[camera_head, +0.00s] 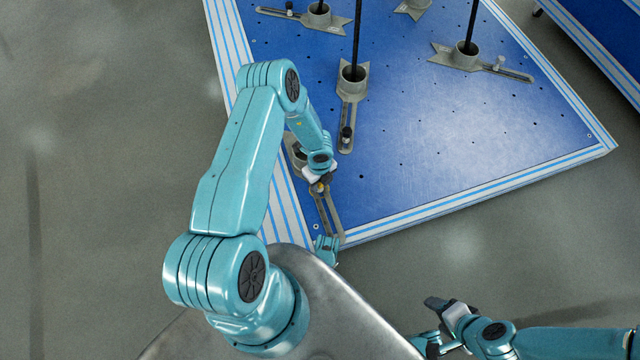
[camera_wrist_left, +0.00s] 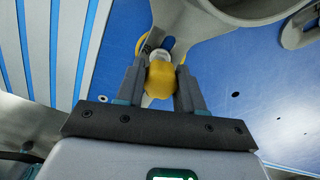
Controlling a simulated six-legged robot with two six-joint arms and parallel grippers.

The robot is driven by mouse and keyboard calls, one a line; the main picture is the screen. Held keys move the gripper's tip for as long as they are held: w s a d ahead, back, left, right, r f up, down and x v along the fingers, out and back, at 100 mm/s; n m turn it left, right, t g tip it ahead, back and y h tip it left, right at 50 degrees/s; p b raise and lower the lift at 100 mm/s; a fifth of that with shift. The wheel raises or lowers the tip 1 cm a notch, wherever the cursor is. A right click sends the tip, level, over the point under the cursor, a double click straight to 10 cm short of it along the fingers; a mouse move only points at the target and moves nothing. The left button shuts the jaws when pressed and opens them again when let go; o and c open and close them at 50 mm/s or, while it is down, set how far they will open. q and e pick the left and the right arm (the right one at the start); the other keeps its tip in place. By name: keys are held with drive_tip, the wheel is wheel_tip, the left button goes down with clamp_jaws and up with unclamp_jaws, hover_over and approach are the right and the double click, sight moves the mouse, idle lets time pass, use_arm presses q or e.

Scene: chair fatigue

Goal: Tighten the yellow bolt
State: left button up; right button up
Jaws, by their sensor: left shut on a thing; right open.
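The yellow bolt (camera_wrist_left: 160,78) stands at the slotted arm of a grey metal bracket (camera_wrist_left: 210,30) in the left wrist view. My left gripper (camera_wrist_left: 162,90) is shut on the bolt head, one finger on each side. In the head view my left gripper (camera_head: 320,186) is over the bracket (camera_head: 330,220) near the platform's front left corner, and only a small bit of yellow shows there. My right gripper (camera_head: 445,308) is open and empty, off the platform at the lower right. The bolt's lower part is mostly hidden.
The blue platform (camera_head: 440,160) has striped edges and small holes. Several other brackets hold upright black rods, such as the one at the middle (camera_head: 353,75) and the one at the right (camera_head: 466,50). The platform's front right area is clear.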

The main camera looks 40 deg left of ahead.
use_arm(q)
drive_tip(key=m, duration=0.2)
drive_tip(key=shift+m, duration=0.3)
drive_tip(key=shift+m, duration=0.8)
drive_tip(key=m, duration=0.2)
drive_tip(key=shift+m, duration=0.3)
drive_tip(key=shift+m, duration=0.6)
drive_tip(key=m, duration=0.2)
drive_tip(key=shift+m, duration=0.4)
